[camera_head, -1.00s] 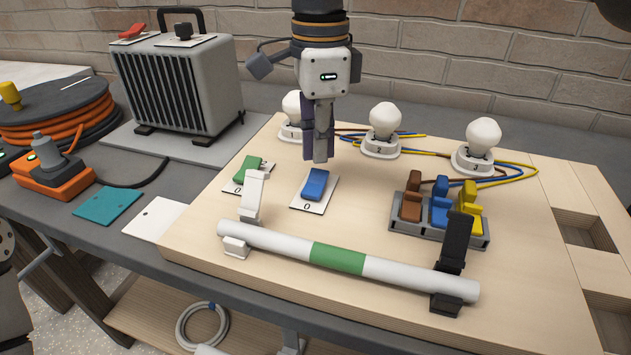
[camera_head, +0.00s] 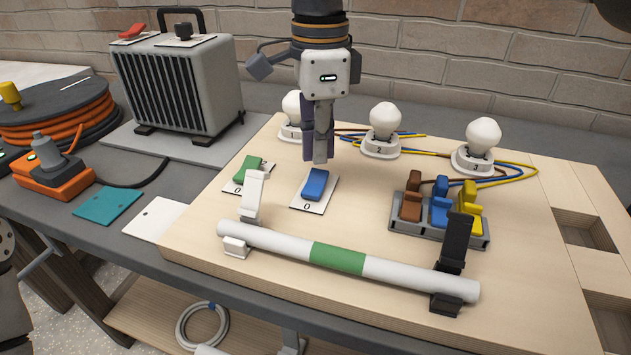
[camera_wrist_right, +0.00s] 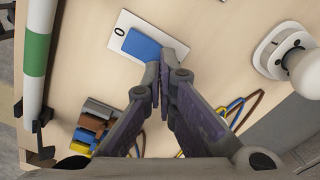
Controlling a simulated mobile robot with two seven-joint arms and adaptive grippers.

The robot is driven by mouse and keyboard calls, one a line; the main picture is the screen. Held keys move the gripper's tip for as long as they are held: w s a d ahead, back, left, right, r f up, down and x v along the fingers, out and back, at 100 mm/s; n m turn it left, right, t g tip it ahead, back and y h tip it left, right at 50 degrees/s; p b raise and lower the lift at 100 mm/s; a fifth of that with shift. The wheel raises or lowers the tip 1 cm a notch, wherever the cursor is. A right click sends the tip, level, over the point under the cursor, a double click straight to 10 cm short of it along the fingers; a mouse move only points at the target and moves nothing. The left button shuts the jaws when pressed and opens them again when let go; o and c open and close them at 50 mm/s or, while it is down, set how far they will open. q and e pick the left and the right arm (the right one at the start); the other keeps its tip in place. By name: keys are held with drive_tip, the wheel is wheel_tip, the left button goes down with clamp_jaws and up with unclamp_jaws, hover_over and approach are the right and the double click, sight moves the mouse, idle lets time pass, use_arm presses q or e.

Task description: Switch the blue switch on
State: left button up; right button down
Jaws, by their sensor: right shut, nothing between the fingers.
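The blue switch (camera_head: 316,183) is a rocker on a white plate marked 0, lying on the wooden board (camera_head: 370,225). It also shows in the right wrist view (camera_wrist_right: 141,45), just beyond the fingertips. My right gripper (camera_head: 320,160) is shut and empty, pointing down directly behind the switch's far edge. In the right wrist view its fingertips (camera_wrist_right: 162,76) overlap the edge of the switch plate; whether they touch the switch I cannot tell.
A green switch (camera_head: 246,169) sits left of the blue one. White bulbs (camera_head: 385,120) stand behind on the board. A white tube with a green band (camera_head: 338,258) lies in clips in front. Coloured levers (camera_head: 440,204) stand at the right.

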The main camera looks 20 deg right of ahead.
sight(319, 172)
drive_tip(key=shift+f, duration=1.25)
idle(0.4)
drive_tip(key=shift+r+p, duration=0.5)
drive_tip(key=shift+r, duration=3)
